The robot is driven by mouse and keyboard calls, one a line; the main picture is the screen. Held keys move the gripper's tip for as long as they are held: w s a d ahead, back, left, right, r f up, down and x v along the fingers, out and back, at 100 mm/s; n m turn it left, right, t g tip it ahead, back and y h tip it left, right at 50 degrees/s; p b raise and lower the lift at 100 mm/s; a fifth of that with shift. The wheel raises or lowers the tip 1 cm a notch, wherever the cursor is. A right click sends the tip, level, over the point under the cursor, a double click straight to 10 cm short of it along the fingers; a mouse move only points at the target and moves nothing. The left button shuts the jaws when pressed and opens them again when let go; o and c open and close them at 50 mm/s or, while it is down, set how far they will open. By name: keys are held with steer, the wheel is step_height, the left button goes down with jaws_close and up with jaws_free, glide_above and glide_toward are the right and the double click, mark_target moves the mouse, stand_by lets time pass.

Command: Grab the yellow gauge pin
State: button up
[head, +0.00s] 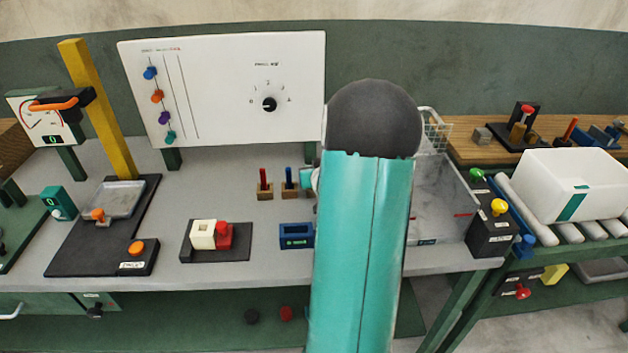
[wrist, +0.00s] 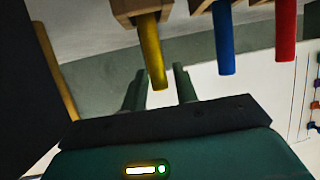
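The yellow gauge pin (wrist: 151,50) stands in a wooden block (wrist: 138,8) in the wrist view, which looks upside down. My gripper (wrist: 160,85) is open, with its two fingers apart. The pin's free end shows in line with the gap between them, with space on both sides and no visible contact. I cannot tell how deep the pin is between the fingers. In the head view my arm hides the yellow pin and most of my gripper. The blue pin (head: 288,175) and red pin (head: 263,178) stand in wooden blocks left of the arm.
The blue pin (wrist: 224,40) is close beside the yellow one, with the red pin (wrist: 286,30) beyond it. A blue box (head: 297,236) sits in front of the blocks. A white panel (head: 225,90) stands behind. A clear bin (head: 445,190) is right of my arm.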

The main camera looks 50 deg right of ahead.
jaws_close()
steer(key=shift+r, duration=0.15)
